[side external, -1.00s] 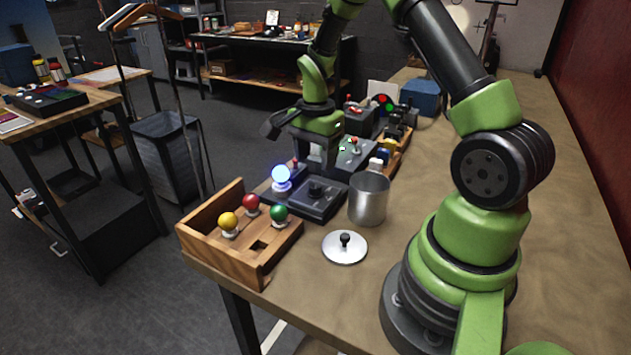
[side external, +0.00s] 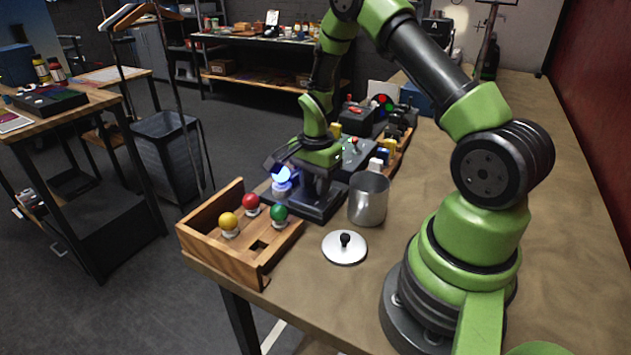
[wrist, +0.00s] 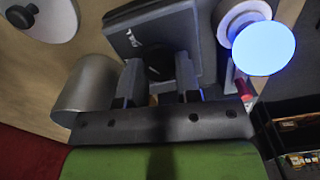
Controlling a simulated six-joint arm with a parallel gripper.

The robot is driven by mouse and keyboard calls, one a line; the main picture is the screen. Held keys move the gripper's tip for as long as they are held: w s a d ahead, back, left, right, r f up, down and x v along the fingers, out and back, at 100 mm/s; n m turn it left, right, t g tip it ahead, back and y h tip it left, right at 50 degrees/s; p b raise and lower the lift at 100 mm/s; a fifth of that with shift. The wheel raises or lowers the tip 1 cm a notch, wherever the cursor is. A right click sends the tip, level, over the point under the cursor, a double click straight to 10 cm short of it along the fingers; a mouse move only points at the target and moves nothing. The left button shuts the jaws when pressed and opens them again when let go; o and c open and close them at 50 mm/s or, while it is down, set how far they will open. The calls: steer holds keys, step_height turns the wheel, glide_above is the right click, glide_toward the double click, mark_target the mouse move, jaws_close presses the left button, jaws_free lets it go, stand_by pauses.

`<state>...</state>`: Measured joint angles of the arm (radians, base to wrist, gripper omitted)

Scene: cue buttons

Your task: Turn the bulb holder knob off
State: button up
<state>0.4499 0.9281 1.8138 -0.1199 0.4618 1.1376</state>
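The bulb holder (side external: 318,213) is a dark box on the wooden table. Its bulb (side external: 281,175) glows blue-white at the box's left; it also shows lit in the wrist view (wrist: 263,48). The round black knob (wrist: 160,63) sits on the box's top plate (wrist: 120,36). My gripper (wrist: 160,62) points down at the knob, its two fingers apart with one on each side of it. Whether they touch the knob cannot be told. In the side external view my gripper (side external: 318,200) is low over the box and hides the knob.
A metal cup (side external: 369,200) stands close right of the holder. A silver lid (side external: 344,250) with a black handle lies in front. A wooden tray (side external: 250,270) with yellow, red and green bulbs is at the front left. More devices stand behind.

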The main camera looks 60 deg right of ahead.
steer(key=shift+n, duration=0.3)
steer(key=n, duration=1.8)
steer(key=shift+n, duration=0.4)
steer(key=n, duration=0.4)
steer(key=shift+n, duration=0.3)
steer(key=o, duration=0.9)
steer(key=shift+o, duration=0.2)
